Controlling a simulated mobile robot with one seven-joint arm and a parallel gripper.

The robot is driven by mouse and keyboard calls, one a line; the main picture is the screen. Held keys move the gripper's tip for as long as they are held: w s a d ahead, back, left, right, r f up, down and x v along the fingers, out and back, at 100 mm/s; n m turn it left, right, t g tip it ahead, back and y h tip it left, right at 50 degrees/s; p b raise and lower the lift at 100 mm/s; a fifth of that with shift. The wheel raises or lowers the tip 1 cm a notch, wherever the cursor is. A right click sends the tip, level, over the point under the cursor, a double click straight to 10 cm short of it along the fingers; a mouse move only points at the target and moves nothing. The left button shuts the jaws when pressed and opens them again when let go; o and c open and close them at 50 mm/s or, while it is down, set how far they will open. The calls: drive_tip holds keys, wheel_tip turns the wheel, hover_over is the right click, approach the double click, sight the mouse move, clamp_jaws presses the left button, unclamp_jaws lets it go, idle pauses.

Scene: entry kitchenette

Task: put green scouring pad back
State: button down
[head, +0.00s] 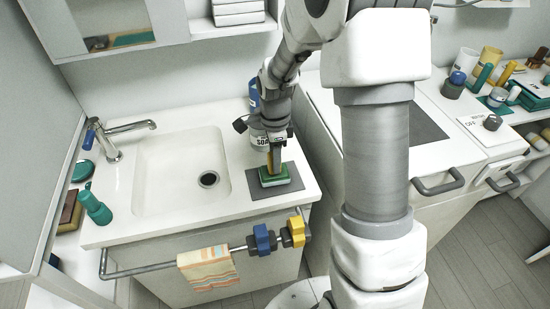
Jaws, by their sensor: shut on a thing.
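The green scouring pad (274,178) is at the right end of the sink counter, over a dark grey mat (238,185). It looks flat, with a paler layer in its stack. My gripper (274,168) points down from above and is shut on the pad. The fingertips are small in the view, and the exact grip is partly hidden. I cannot tell whether the pad touches the mat or is just above it.
A white sink basin (158,185) with a tap (125,130) lies to the left. A blue and white soap container (254,100) stands behind my gripper. A rail in front carries a striped towel (207,268) and blue and yellow clips (263,240). A stove (425,130) stands to the right.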

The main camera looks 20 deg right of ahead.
drive_tip(key=shift+f, duration=0.1)
drive_tip(key=shift+f, duration=0.15)
drive_tip(key=shift+c, duration=2.2)
unclamp_jaws()
